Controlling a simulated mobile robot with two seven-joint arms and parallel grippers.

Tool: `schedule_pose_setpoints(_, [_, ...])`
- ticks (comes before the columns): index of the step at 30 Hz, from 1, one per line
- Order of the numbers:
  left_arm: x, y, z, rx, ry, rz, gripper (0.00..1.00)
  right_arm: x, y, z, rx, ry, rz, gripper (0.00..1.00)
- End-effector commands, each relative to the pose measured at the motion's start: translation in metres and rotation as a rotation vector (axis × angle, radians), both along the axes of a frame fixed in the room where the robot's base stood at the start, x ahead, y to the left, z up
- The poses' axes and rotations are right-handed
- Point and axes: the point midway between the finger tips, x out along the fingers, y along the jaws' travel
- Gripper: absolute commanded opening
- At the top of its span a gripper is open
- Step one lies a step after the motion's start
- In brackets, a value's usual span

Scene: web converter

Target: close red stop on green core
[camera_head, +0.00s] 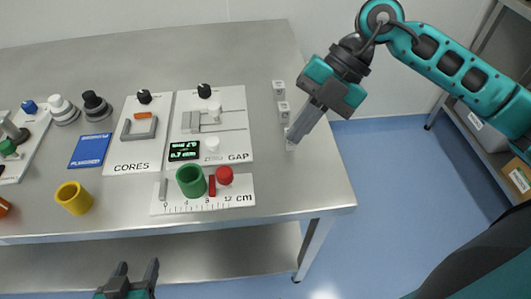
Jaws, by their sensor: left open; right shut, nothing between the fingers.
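The green core (191,180) is a hollow green cylinder on the white ruler plate (240,199), marked in cm. A thin upright red stop (212,186) stands just right of the green core; I cannot tell whether they touch. A round red knob (224,175) sits right of the red stop. A grey block (163,189) stands left of the green core, apart from it. My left gripper (137,272) is open and empty at the bottom edge, in front of the table. My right gripper (297,134) is shut and empty at the table's right side, well away from the stop.
Behind the ruler are the CORES panel (127,155) and the GAP panel (237,110) with a display. Small grey blocks (279,90) stand near my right gripper. The table's front right is clear.

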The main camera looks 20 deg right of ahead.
Motion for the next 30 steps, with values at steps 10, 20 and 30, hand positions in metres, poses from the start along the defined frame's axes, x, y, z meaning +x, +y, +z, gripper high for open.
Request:
schedule_pose_setpoints(10, [0.0,0.0,-0.005,-0.001,0.002,0.0,0.61,-0.006,0.039,-0.051,0.002,0.003,0.006,0.0])
schedule_pose_setpoints(20, [0.001,-0.001,-0.002,-0.004,0.0,-0.004,0.61,0.005,0.079,-0.076,0.003,-0.003,0.006,0.0])
schedule_pose_setpoints(30, [0.001,-0.001,-0.003,-0.003,0.001,-0.004,0.61,0.013,0.092,-0.076,-0.003,-0.002,0.005,0.0])
